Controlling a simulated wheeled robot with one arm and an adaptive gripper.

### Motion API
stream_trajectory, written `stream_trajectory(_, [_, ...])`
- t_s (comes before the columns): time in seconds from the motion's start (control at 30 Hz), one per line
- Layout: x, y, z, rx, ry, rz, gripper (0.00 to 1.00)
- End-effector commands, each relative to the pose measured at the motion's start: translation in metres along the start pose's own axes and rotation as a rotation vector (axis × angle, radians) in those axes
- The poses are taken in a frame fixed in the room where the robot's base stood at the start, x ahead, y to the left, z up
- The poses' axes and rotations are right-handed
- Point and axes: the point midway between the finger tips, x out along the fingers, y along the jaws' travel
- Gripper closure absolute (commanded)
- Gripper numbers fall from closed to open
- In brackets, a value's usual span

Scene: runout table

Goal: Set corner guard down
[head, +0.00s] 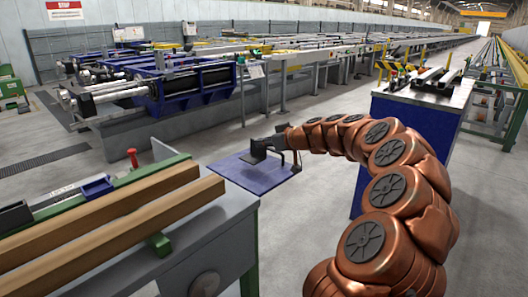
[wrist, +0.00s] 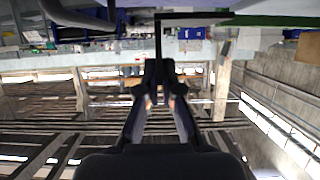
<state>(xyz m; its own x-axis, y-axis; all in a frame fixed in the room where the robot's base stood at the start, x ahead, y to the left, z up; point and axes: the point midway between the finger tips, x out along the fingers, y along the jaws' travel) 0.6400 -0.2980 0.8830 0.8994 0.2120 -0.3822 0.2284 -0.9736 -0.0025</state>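My gripper (head: 277,140) is at the end of my copper-coloured arm, in the middle of the head view. In the wrist view my gripper's two dark fingers (wrist: 159,92) come together on a thin black angled piece, which looks like the corner guard (wrist: 158,38). One leg of it runs straight out from the fingertips and the other runs off to the right. In the head view the dark corner guard (head: 258,151) shows at the gripper, in front of a flat blue panel (head: 255,182). It appears held up; its clearance from the panel cannot be told.
A grey bench (head: 225,220) with brown wooden bars (head: 110,222) stands at the front left. A blue cabinet (head: 412,105) with metal parts on top stands right, behind my arm. A long runout table (head: 290,65) fills the back. Grey floor (head: 300,215) lies between.

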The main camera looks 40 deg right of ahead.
Motion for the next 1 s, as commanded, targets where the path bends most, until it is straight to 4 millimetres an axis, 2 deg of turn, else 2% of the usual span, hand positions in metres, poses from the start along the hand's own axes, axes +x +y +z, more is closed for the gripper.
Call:
stream_trajectory(0.3, [0.006, 0.013, -0.001, -0.001, -0.002, 0.002, 1.0])
stream_trajectory(0.6, [0.018, 0.012, 0.028, 0.001, 0.0, -0.002, 1.0])
stream_trajectory(1.0, [0.02, 0.012, 0.033, -0.001, 0.0, 0.0, 1.0])
